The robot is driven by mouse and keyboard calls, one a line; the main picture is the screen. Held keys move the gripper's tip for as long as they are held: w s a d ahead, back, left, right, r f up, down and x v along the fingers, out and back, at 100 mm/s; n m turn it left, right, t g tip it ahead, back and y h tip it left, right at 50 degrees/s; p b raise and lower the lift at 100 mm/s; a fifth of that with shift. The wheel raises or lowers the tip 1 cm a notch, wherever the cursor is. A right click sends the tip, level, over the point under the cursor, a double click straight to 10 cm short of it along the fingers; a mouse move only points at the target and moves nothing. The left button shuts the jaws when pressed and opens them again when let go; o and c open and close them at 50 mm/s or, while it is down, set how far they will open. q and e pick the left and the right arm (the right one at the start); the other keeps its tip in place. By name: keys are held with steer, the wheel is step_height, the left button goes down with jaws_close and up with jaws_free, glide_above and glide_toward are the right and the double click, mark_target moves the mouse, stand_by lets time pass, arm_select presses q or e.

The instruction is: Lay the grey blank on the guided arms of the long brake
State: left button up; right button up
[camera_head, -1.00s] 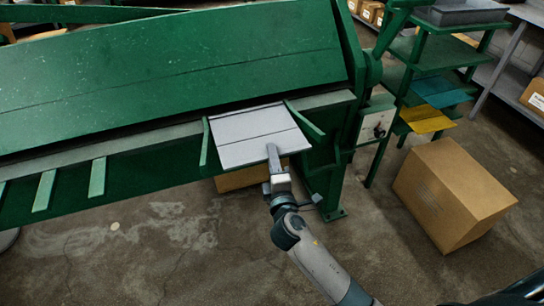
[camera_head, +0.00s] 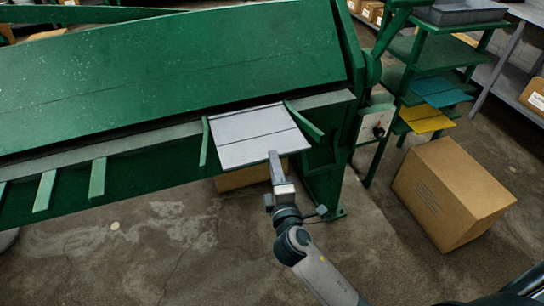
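The grey blank (camera_head: 250,130) is a flat sheet with a dark line across it. It lies at the right end of the green long brake (camera_head: 170,70), at its front edge. A green guided arm (camera_head: 204,142) runs along its left side and another (camera_head: 304,120) slants along its right side. My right gripper (camera_head: 273,154) is at the blank's front edge, its visible fingertip just overlapping the sheet. The other finger is hidden, so the gap between them cannot be seen. My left gripper is not in view.
More green arms (camera_head: 97,178) stick out of the brake further left. A cardboard box (camera_head: 450,195) stands on the floor at right. Another box (camera_head: 240,179) is partly hidden under the brake. A green shelf rack (camera_head: 440,52) stands at back right. The front floor is mostly clear.

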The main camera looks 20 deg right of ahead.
steer(key=s+a+b, duration=0.1)
steer(key=s, duration=0.6)
steer(key=shift+s, duration=0.25)
stand_by(0.3)
steer(key=s+f+m+g+y, duration=0.1)
steer(key=s+f+m+g, duration=0.15)
steer(key=f, duration=1.15)
steer(key=s+f+m+g+y, duration=0.15)
steer(key=f+g, duration=0.25)
steer(key=f, duration=1)
steer(key=s+d+f+m+g+y, duration=0.1)
steer(key=s+f+m+g, duration=0.5)
steer(key=s+f, duration=1.5)
step_height(320, 180, down, 3)
steer(key=d+m, duration=0.1)
steer(key=m, duration=0.3)
steer(key=shift+s+d+f, duration=0.15)
steer(key=shift+s, duration=0.2)
steer(key=shift+g, duration=0.25)
